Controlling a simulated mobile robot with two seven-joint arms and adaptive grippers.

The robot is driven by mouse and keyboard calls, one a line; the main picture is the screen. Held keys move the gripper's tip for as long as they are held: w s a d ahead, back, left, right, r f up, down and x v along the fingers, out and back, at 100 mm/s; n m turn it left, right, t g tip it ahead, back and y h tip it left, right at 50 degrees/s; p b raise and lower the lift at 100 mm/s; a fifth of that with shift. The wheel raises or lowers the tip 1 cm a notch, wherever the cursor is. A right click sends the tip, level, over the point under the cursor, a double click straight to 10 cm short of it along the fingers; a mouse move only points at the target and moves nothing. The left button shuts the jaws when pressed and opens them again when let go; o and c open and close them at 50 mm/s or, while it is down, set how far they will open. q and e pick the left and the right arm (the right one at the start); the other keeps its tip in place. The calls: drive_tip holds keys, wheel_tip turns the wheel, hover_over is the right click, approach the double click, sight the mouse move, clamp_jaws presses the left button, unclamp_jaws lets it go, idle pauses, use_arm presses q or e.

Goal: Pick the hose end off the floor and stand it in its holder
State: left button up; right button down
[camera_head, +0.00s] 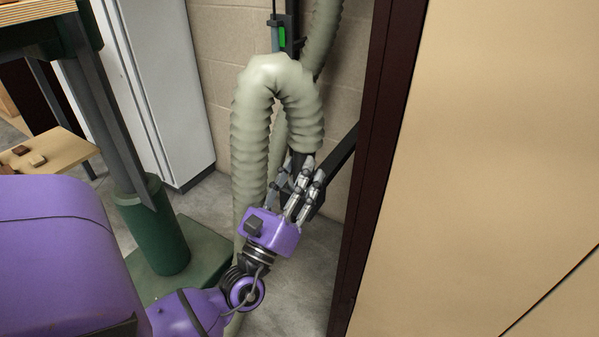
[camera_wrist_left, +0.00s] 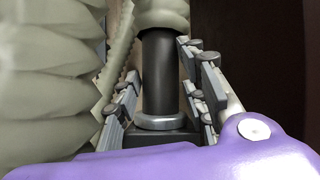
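The pale ribbed hose (camera_head: 277,72) arches over beside the wall, and its end hangs down on the right of the arch. The hose end has a black cuff (camera_head: 301,163), which also shows upright in the left wrist view (camera_wrist_left: 160,70). A grey ring (camera_wrist_left: 160,122) at its foot meets a black block-like holder (camera_wrist_left: 160,139); how deep it sits is hidden. My left gripper (camera_head: 297,180) has its fingers on both sides of the cuff. In the left wrist view (camera_wrist_left: 165,90) gaps show between fingers and cuff, so it looks open. My right gripper is out of view.
A black bracket arm (camera_head: 341,155) runs near the holder. A dark post (camera_head: 372,150) and tan panel (camera_head: 500,150) close off the right. A green column (camera_head: 153,230) and white cabinet (camera_head: 165,80) stand left. Some floor (camera_head: 300,285) is clear.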

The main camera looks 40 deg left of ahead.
use_arm(q)
drive_tip(key=o, duration=0.3)
drive_tip(key=shift+d+f, duration=0.1)
drive_tip(key=v, duration=1.2)
drive_tip(key=shift+f, duration=0.1)
drive_tip(key=shift+w, duration=0.1)
